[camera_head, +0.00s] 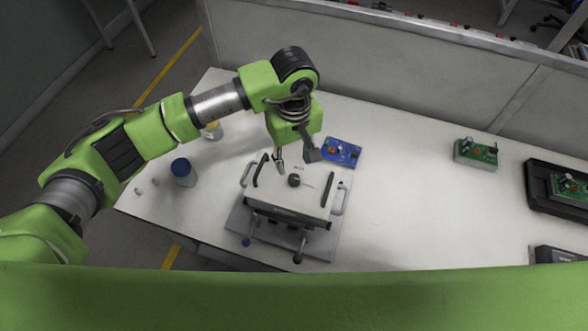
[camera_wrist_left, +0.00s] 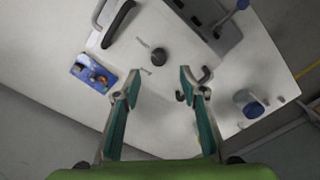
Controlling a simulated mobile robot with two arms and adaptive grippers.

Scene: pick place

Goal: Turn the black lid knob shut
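The black lid knob (camera_head: 294,181) sits on top of the light grey box (camera_head: 312,197), which has black handles on its lid. In the left wrist view the knob (camera_wrist_left: 160,57) shows beyond the fingertips, near the middle. My left gripper (camera_head: 297,162) is above the back edge of the box, with its fingers pointing down. In the left wrist view the left gripper (camera_wrist_left: 158,80) is open, with a wide gap and nothing between the fingers. The fingers are apart from the knob. My right gripper is not in view.
A blue circuit board (camera_head: 341,152) lies just behind the box. A blue-capped jar (camera_head: 183,172) stands left of it. A green board (camera_head: 475,154) and a black tray (camera_head: 540,185) are at the right. The table between is clear.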

